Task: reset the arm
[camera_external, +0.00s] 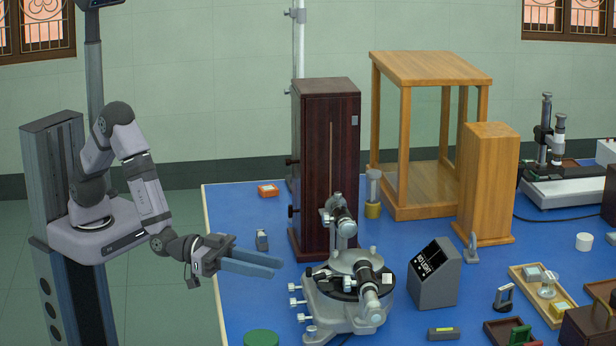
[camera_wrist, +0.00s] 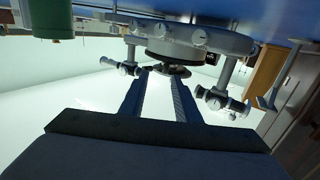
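My gripper (camera_external: 278,267) is at the left side of the blue table, with its fingers pointing right toward the spectrometer (camera_external: 328,303). In the wrist view the two fingers of my gripper (camera_wrist: 160,78) stand apart with nothing held between them. The spectrometer, a grey round instrument with two telescope tubes, shows upside down beyond the fingertips in the wrist view (camera_wrist: 190,36). The fingers look apart from it in the external view.
A dark wooden cabinet (camera_external: 327,160) stands behind the spectrometer. A grey lamp box (camera_external: 433,280) stands to its right. A green round object (camera_external: 261,338) is at the front edge. A small grey item (camera_external: 262,240) stands just behind my gripper. An open wooden frame (camera_external: 430,70) stands farther back.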

